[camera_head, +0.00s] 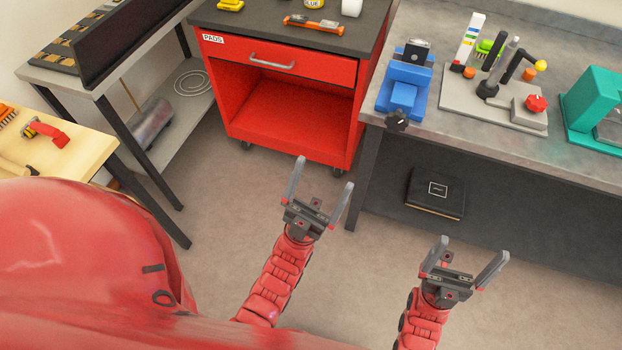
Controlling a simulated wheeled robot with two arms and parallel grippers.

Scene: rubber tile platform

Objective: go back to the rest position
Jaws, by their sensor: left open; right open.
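My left gripper (320,187) is open and empty. It is over the floor in front of the red cabinet, with its fingers pointing up in the picture. My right gripper (468,252) is also open and empty. It is over the floor at the lower right, in front of the grey workbench. Neither gripper appears to touch anything. Both red arms come in from the bottom of the picture.
A red cabinet (335,140) with a drawer stands ahead. A grey workbench (455,118) on the right holds a blue vise (405,85) and a teal machine (590,105). A black case (436,192) lies below it. A wooden table (75,160) stands left. The floor (230,185) between is clear.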

